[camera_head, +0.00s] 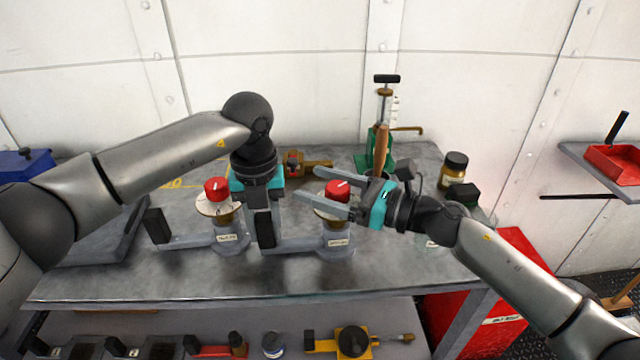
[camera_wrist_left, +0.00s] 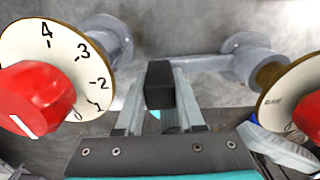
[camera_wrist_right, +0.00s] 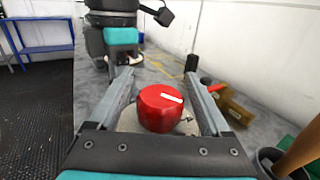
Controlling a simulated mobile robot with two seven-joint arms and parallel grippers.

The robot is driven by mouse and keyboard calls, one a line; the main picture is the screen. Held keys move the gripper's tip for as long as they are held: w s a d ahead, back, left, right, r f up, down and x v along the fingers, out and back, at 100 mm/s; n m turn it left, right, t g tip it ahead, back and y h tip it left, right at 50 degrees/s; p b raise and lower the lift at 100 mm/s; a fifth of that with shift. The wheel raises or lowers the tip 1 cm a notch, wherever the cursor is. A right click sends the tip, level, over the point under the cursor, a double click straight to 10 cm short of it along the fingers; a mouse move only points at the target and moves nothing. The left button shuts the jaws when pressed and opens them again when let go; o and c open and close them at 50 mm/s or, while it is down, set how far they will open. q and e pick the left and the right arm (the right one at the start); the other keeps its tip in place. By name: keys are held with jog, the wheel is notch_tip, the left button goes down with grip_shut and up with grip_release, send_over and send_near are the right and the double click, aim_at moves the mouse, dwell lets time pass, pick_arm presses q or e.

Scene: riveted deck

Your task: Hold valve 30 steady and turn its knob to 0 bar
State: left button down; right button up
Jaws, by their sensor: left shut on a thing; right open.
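Two valves with red knobs and round pale dials stand on the bench. I cannot read their labels well enough to tell which is valve 30. My left gripper (camera_head: 264,232) points down, shut on the black handle end (camera_wrist_left: 160,84) of the right-hand valve (camera_head: 337,236). My right gripper (camera_head: 306,187) is open, its fingers on either side of that valve's red knob (camera_head: 338,189). The knob (camera_wrist_right: 160,108) sits between the fingers in the right wrist view, with gaps visible. Its white mark shows there; its dial numbers are mostly hidden. The left-hand valve's knob (camera_head: 217,189) is free.
The left-hand valve's black handle end (camera_head: 157,226) is left of my left gripper. The front of the bench (camera_head: 200,280) is clear.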

grip_shut()
dwell(0.8)
